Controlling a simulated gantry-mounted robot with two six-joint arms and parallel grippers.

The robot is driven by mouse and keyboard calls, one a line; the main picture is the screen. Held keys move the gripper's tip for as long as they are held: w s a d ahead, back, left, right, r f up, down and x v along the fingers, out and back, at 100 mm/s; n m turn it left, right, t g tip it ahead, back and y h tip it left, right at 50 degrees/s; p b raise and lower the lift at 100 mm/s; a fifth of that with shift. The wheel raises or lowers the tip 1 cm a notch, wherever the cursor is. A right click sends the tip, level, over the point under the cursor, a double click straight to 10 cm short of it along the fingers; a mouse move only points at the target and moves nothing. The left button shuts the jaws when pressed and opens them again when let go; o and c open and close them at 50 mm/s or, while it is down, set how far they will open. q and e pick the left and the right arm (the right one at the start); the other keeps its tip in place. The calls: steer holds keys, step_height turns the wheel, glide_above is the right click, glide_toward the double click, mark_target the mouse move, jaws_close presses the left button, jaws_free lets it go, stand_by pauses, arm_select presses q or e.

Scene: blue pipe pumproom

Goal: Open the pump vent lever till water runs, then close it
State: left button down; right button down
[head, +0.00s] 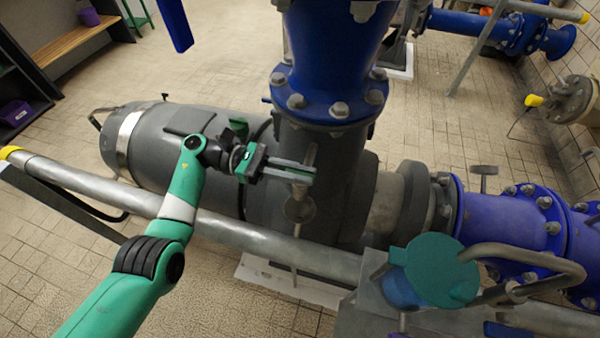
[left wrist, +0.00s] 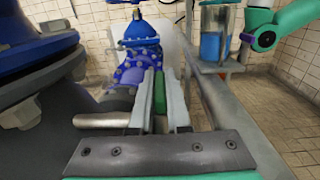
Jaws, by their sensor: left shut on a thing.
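My left gripper (head: 302,173) reaches in from the left, over the metal rail, to the front of the dark grey pump casing (head: 190,130). Its jaws are shut on a narrow green piece, which appears to be the vent lever; the lever (left wrist: 160,92) shows between the fingers in the left wrist view. In the head view the fingers mostly hide it. A short metal stub (left wrist: 101,120) lies just left of the fingers. Below the gripper is a small metal funnel (head: 299,209). I cannot make out any running water. My right gripper is not in view.
A metal rail (head: 250,238) crosses in front of the pump. A blue flanged pipe (head: 330,50) rises close behind the gripper.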

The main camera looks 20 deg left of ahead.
arm_select(q)
steer(key=shift+m+g, duration=0.3)
steer(key=shift+g, duration=0.2)
steer(key=c, duration=0.9)
jaws_free()
steer(key=shift+a, duration=0.1)
